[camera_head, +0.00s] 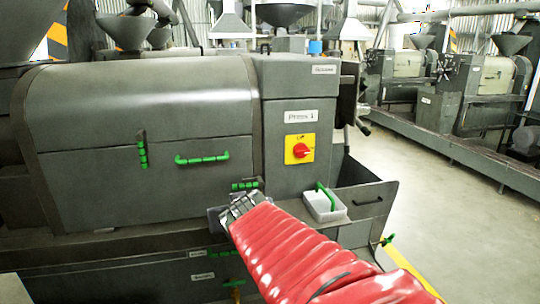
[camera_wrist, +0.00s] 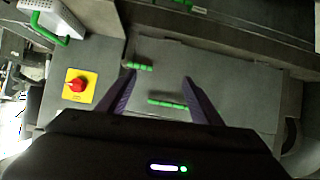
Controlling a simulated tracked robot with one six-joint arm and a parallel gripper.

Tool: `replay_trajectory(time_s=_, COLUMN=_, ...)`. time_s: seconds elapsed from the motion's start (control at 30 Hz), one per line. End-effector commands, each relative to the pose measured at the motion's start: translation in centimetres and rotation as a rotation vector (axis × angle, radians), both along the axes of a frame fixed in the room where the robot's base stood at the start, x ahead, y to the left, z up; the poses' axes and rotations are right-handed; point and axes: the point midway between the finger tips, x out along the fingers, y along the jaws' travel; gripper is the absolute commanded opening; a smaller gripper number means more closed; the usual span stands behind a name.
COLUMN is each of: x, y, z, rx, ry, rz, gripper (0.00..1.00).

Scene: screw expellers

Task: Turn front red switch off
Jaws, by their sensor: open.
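The red switch (camera_head: 301,150) sits on a yellow plate on the front of the grey press cabinet, below a label reading "Press 1". In the wrist view the red switch (camera_wrist: 77,84) is at the left, outside the jaws. My gripper (camera_wrist: 160,82) is open, its two dark fingers apart with nothing between them. In the head view my red-sleeved arm reaches up from the bottom, and its end (camera_head: 238,208) is below and left of the switch, not touching it. The fingertips are hard to make out there.
Green handles (camera_head: 202,159) are on the press cover. A white basket (camera_head: 325,205) with a green handle stands right of the arm's end, by a grey metal bin (camera_head: 370,200). More presses (camera_head: 490,90) stand at the back right. The floor at right (camera_head: 450,195) is clear.

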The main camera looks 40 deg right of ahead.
Motion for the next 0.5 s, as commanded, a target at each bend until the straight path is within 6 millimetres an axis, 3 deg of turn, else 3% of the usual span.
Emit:
replay_trajectory(time_s=0.03, x=0.4, y=-2.3, z=0.4, rx=-0.013, ry=-0.031, rz=-0.027, gripper=0.59)
replay_trajectory(time_s=0.2, x=1.6, y=-8.9, z=2.1, rx=-0.063, ry=-0.154, rz=-0.076, gripper=0.59)
replay_trajectory(time_s=0.5, x=1.1, y=-19.1, z=3.5, rx=-0.104, ry=-0.349, rz=-0.088, gripper=0.59)
